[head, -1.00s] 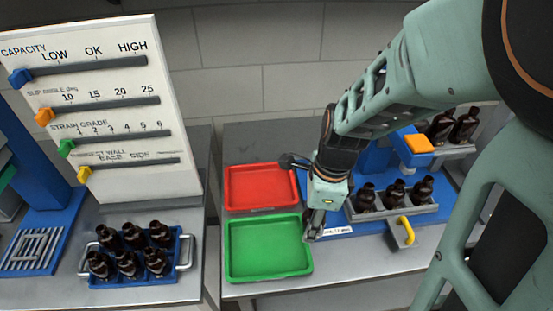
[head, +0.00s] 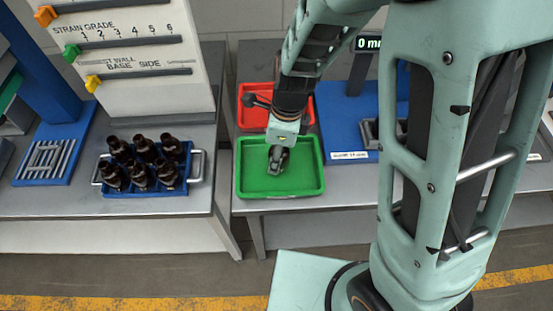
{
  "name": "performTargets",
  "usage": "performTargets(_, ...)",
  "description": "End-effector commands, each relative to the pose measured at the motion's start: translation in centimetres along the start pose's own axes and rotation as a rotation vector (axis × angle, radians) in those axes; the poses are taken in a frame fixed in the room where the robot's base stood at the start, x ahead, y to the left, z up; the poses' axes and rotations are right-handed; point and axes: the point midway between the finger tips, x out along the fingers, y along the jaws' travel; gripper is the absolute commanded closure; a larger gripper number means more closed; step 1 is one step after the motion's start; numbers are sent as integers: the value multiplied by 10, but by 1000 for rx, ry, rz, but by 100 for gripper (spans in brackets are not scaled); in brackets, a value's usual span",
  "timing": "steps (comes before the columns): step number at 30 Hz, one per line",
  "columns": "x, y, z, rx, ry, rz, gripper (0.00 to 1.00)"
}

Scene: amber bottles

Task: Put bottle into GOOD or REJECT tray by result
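The green tray (head: 310,185) lies at the front of the right bench and looks empty apart from my gripper over it. The red tray (head: 244,117) lies behind it, partly hidden by my arm. My gripper (head: 278,168) points down above the green tray. Its fingers are small and dark, and I cannot tell whether they are open or hold anything. Several amber bottles (head: 142,165) stand upright in a blue carrier (head: 130,193) with metal handles on the left bench.
A white board with sliders (head: 130,70) stands behind the carrier. A blue fixture with a label (head: 350,130) is right of the trays, partly hidden by my arm. A gap separates the two benches. A blue slotted stand (head: 45,162) is at the far left.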

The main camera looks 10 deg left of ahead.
Motion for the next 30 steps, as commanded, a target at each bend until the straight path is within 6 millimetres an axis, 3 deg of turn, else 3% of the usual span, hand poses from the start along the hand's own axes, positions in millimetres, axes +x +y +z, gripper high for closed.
performTargets(1, 12, 0, -2, 1, 0, -1, 87)
performTargets(3, 16, 0, -2, 1, 0, 0, 87)
performTargets(17, 20, 0, -3, 0, 1, 0, 87)
performTargets(18, 20, 0, -3, 0, 1, 0, 60)
performTargets(21, 19, 0, -3, 0, 1, 0, 49)
performTargets(23, 19, 0, -3, 0, 1, 0, 43)
performTargets(30, 19, 0, -3, 0, 0, 0, 43)
